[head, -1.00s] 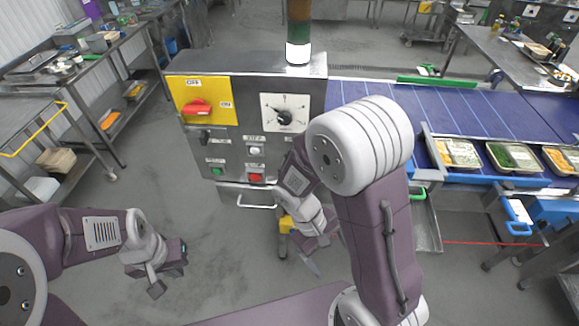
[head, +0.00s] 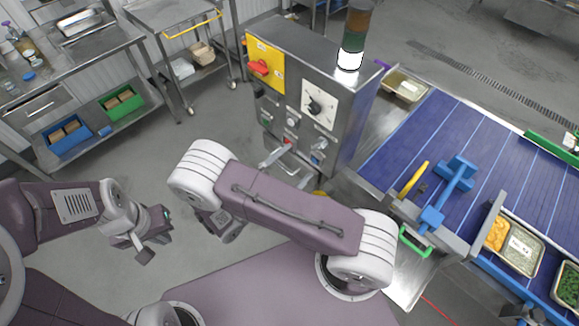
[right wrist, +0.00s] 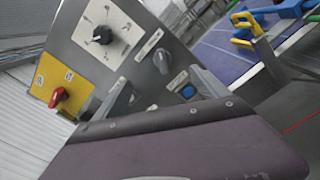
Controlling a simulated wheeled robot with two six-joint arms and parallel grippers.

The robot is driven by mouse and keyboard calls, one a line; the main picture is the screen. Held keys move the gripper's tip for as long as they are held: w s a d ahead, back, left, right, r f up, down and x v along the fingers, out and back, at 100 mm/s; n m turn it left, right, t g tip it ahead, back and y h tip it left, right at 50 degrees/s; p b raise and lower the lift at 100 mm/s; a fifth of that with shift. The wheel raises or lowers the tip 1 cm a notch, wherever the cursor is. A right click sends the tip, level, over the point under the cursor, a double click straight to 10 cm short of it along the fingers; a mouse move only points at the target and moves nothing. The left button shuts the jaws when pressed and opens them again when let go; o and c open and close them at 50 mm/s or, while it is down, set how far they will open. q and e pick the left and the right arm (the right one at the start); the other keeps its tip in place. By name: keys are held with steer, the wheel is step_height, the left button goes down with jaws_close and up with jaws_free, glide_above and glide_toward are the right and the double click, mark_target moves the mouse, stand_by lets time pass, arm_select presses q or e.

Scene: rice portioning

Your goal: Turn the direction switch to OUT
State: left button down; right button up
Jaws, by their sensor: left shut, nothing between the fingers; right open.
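The control box (head: 350,110) stands at upper centre in the head view. A grey turning knob beside a label plate, probably the direction switch (right wrist: 162,60), is below the black dial (right wrist: 103,34) in the right wrist view. Its label and setting are unreadable. A blue button (right wrist: 188,92) is below it. My right gripper (right wrist: 162,92) is open in front of the panel, its grey fingers on either side of the blue button's area; contact cannot be told. My left gripper (head: 150,240) is shut and empty, low at the left, far from the box.
The blue conveyor (head: 420,140) with food trays (head: 520,245) is at the right. Steel shelving (head: 65,100) is at the left. Open floor lies before the box.

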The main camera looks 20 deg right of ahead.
mark_target(317, 149)
steer(key=x, duration=0.5)
steer(key=s+x, duration=0.1)
steer(key=x, duration=0.2)
steer(key=shift+d, duration=0.5)
steer(key=shift+w+d, duration=0.1)
steer(key=shift+w, duration=0.25)
jaws_close()
arm_select(q)
steer(key=shift+s+d+r, duration=0.2)
steer(key=shift+s+r, duration=0.05)
steer(key=shift+r, duration=0.1)
